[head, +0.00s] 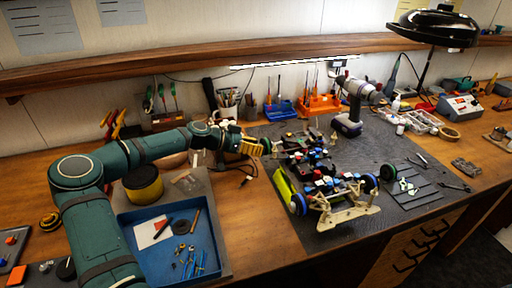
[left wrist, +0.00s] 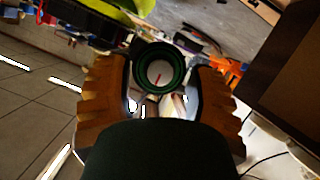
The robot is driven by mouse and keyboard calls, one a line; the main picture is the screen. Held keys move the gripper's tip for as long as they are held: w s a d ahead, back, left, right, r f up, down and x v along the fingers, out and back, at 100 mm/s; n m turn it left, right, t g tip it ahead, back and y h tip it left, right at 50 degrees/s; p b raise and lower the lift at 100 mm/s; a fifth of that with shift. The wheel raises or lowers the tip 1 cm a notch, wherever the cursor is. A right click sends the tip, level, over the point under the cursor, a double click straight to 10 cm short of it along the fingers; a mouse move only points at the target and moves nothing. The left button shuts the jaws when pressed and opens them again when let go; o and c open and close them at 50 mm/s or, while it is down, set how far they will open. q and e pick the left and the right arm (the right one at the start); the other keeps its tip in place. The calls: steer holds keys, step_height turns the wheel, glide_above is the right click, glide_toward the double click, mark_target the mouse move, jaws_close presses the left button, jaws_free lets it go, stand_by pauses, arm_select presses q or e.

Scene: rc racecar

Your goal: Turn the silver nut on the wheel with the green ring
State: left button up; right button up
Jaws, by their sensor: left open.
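The RC car (head: 325,180) stands on the grey mat. In the left wrist view a wheel with a green ring (left wrist: 143,72) faces the camera, framed between my gripper's fingers. Its hub looks pale, with a small red mark; I cannot clearly make out the silver nut. My left gripper (head: 255,148) is open and empty at the car's far left corner, and its orange-brown fingers show in the left wrist view (left wrist: 163,82). Whether they touch the wheel cannot be told. My right gripper is not in view.
A blue tray (head: 128,222) with small tools is below my left arm. A yellow-black round container (head: 143,185) stands behind it. A drill (head: 350,112) stands behind the car. A dark panel (head: 412,197) lies right of the car. Bare mat shows at the front left.

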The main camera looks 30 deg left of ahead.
arm_select(q)
steer(key=v, duration=1.2)
